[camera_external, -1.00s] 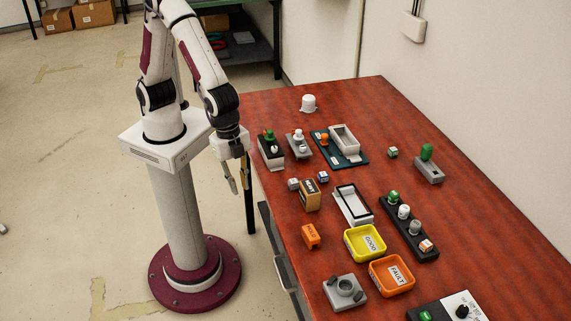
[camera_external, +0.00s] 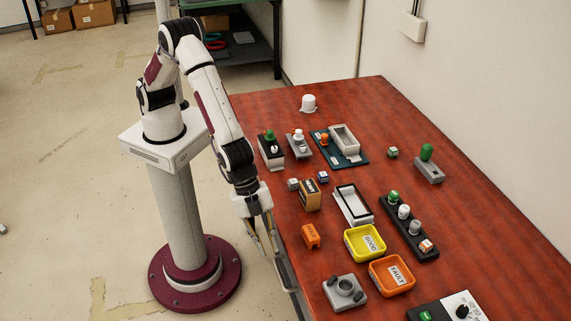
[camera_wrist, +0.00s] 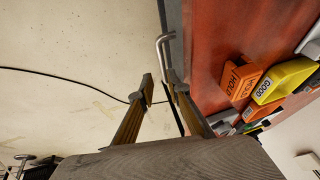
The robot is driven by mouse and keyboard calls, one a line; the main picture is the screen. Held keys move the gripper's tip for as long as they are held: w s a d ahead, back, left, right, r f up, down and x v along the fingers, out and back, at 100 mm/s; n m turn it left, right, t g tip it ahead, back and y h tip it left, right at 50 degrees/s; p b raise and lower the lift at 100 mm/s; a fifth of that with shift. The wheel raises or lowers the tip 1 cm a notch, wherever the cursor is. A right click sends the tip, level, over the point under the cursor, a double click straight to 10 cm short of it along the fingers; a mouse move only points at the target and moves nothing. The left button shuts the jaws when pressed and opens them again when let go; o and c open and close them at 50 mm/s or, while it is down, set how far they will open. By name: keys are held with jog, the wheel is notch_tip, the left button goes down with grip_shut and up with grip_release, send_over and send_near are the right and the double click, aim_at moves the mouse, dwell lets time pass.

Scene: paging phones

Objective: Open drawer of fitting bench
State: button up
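The fitting bench (camera_external: 470,225) has a red-brown top and a grey drawer front on its left side. The silver drawer handle (camera_external: 288,280) shows partly behind my gripper in the external view. In the wrist view the handle (camera_wrist: 160,48) is a bent bar just ahead of the fingertips, close to the right finger. Whether it touches that finger I cannot tell. My gripper (camera_external: 268,257) points down beside the bench's left edge, its fingers apart. The wrist view shows the open, empty fingers (camera_wrist: 160,88). The drawer looks shut.
On the bench near this edge are an orange HOLD block (camera_external: 311,236), a yellow GOOD tray (camera_external: 365,255), an orange FAULT tray (camera_external: 408,287) and a grey fixture (camera_external: 344,305).

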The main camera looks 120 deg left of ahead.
aim_at(279, 274)
jog(key=shift+w+d+r, duration=0.2)
jog(key=shift+w, duration=0.2)
jog(key=shift+f, duration=0.1)
jog(key=shift+x, duration=3.8)
jog(key=shift+w+d, duration=0.1)
grip_shut()
